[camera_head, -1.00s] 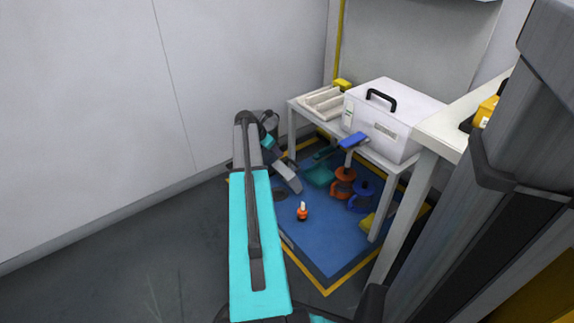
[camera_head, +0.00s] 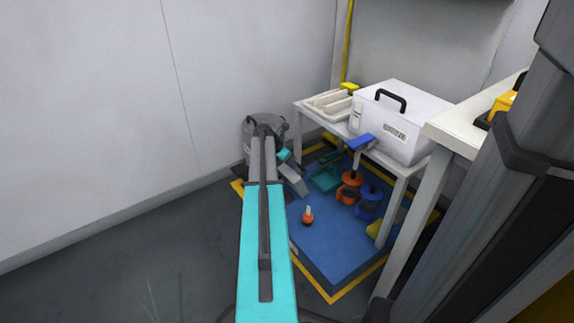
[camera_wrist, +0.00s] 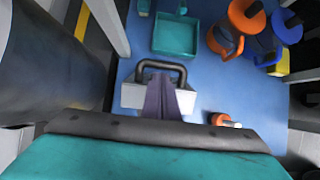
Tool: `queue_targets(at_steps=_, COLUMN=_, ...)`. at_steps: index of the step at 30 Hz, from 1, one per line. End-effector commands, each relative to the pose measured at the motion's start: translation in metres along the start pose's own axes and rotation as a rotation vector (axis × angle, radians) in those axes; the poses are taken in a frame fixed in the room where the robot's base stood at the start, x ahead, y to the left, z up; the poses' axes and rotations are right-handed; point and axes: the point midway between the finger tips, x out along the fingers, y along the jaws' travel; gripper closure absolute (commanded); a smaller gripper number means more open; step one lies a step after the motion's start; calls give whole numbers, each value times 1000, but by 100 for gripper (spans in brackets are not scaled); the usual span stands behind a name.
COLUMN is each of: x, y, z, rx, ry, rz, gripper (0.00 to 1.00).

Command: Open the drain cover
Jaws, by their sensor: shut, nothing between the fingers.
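My gripper (camera_wrist: 165,98) is shut and empty, its purple-grey fingers together above the blue mat. In the head view it points down over the mat's back left, partly behind my arm. In the wrist view a dark arched bar (camera_wrist: 162,64) and pale blocks (camera_wrist: 131,96) show around the fingers. I cannot tell whether these are parts of my gripper or of something below. I cannot pick out the drain cover for certain in either view now; my arm and gripper may hide it.
A blue mat (camera_head: 335,248) with a yellow-black border lies under a white table holding a white box (camera_head: 400,115). On the mat are a teal dustpan (camera_head: 324,180), orange and blue jugs, and a small orange-white item (camera_head: 308,217).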

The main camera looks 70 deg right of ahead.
Motion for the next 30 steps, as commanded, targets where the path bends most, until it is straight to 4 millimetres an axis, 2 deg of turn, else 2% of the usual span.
queue_targets(at_steps=1, x=7, y=1, z=-1, rx=0, ry=0, rz=0, gripper=100)
queue_targets(at_steps=7, x=15, y=1, z=0, rx=0, ry=0, rz=1, gripper=100)
queue_targets(at_steps=16, x=16, y=0, z=0, rx=1, ry=0, rz=1, gripper=100)
queue_targets(at_steps=17, x=8, y=-9, z=-11, rx=-2, ry=0, rz=2, gripper=100)
queue_targets(at_steps=21, x=14, y=0, z=-2, rx=-1, ry=1, rz=1, gripper=100)
queue_targets(at_steps=30, x=15, y=1, z=0, rx=-1, ry=4, rz=2, gripper=100)
